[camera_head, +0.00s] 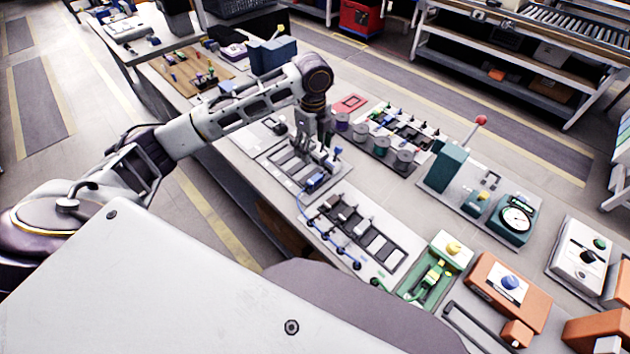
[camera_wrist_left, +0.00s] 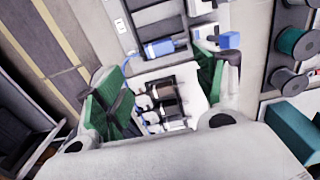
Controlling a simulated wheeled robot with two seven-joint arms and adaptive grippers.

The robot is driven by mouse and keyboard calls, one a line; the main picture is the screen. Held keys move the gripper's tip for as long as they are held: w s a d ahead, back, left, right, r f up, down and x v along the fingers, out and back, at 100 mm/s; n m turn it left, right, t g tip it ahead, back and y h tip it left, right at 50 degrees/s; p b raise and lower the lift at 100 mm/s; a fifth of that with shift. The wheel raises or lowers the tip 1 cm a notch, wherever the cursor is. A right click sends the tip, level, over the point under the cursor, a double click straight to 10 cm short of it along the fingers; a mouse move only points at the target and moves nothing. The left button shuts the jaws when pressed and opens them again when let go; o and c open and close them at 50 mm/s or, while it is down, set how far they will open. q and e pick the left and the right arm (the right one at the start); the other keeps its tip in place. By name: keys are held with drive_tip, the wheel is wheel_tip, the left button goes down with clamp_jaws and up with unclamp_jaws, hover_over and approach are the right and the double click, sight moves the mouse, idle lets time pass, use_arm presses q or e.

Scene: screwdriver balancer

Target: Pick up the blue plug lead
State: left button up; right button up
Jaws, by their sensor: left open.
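The blue plug lead (camera_head: 315,180) has its blue plug at the near edge of a grey slotted tray (camera_head: 283,160), with a blue cable running toward the front of the bench. In the left wrist view, the blue plug (camera_wrist_left: 160,48) lies ahead of my fingers, near the middle. My left gripper (camera_head: 318,161) is open above the bench, just behind the plug in the head view. Its green-padded fingers (camera_wrist_left: 165,78) are spread apart with nothing visibly held between them. I cannot tell the exact height gap. My right gripper is not in view.
A second blue piece (camera_wrist_left: 229,40) sits right of the plug. A panel with dark connectors (camera_head: 350,217) lies in front, and spools (camera_head: 380,146) stand to the right. Farther right are a teal lever press (camera_head: 448,166) and a dial gauge (camera_head: 516,219).

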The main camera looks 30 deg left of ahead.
use_arm(q)
hover_over(315, 177)
drive_tip(key=shift+s+a+f, duration=0.1)
drive_tip(key=shift+f, duration=2)
drive_tip(key=shift+s+a+f, duration=0.1)
drive_tip(key=shift+f, duration=2)
drive_tip(key=shift+w+d+f, duration=0.1)
drive_tip(key=shift+d+f, duration=0.05)
drive_tip(key=shift+f, duration=2.45)
drive_tip(key=c, duration=0.7)
